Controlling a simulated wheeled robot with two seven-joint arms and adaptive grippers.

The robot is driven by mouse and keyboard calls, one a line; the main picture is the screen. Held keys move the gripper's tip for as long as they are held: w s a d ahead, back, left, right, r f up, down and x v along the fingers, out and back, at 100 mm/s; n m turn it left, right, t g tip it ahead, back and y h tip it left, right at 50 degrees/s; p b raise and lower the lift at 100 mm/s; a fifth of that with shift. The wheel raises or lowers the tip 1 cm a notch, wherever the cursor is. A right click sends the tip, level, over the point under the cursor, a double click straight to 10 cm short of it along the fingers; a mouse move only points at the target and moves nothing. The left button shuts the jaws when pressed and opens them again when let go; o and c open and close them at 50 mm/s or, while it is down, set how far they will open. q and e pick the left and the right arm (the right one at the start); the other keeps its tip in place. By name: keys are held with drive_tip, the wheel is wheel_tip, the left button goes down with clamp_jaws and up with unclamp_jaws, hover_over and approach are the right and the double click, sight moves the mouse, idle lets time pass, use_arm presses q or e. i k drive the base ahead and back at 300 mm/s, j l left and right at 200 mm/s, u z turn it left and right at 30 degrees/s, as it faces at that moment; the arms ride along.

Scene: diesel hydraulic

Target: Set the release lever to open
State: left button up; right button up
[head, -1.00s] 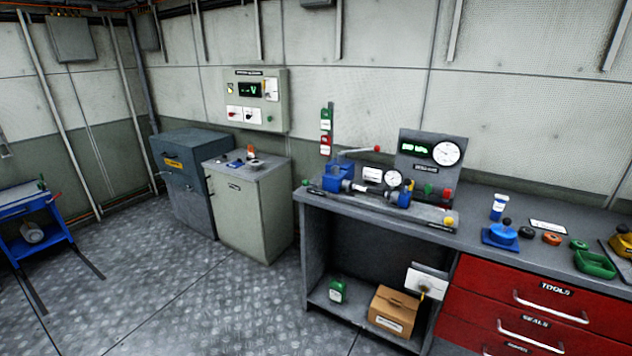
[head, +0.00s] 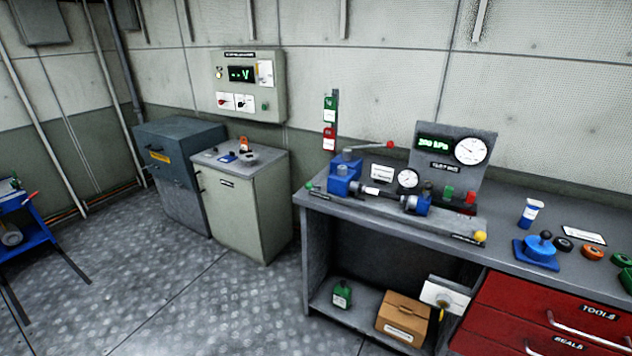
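A hydraulic test rig stands on the grey workbench in the head view, with a blue pump body (head: 341,186) at its left end. A thin lever with a red knob (head: 390,145) reaches right from above the pump. A yellow knob (head: 480,237) sits at the rig's right front corner. Small green (head: 448,192) and red (head: 471,197) parts stand below the gauge panel (head: 427,150). I cannot tell which of these is the release lever, as the labels are too small to read. Neither of my grippers is in view.
The grey workbench (head: 335,235) has an open shelf holding a cardboard box (head: 403,318) and a green can (head: 342,294). Red drawers (head: 525,315) are at right. A grey-green cabinet (head: 238,205) stands to the left. The metal floor (head: 190,285) in front is clear.

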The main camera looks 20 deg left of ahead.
sight(308, 186)
drive_tip(key=i+j+z, duration=0.15)
drive_tip(key=j, duration=0.2)
drive_tip(key=i+j+z, duration=0.1)
drive_tip(key=j, duration=0.3)
drive_tip(key=i+j+z, duration=0.15)
drive_tip(key=j, duration=0.2)
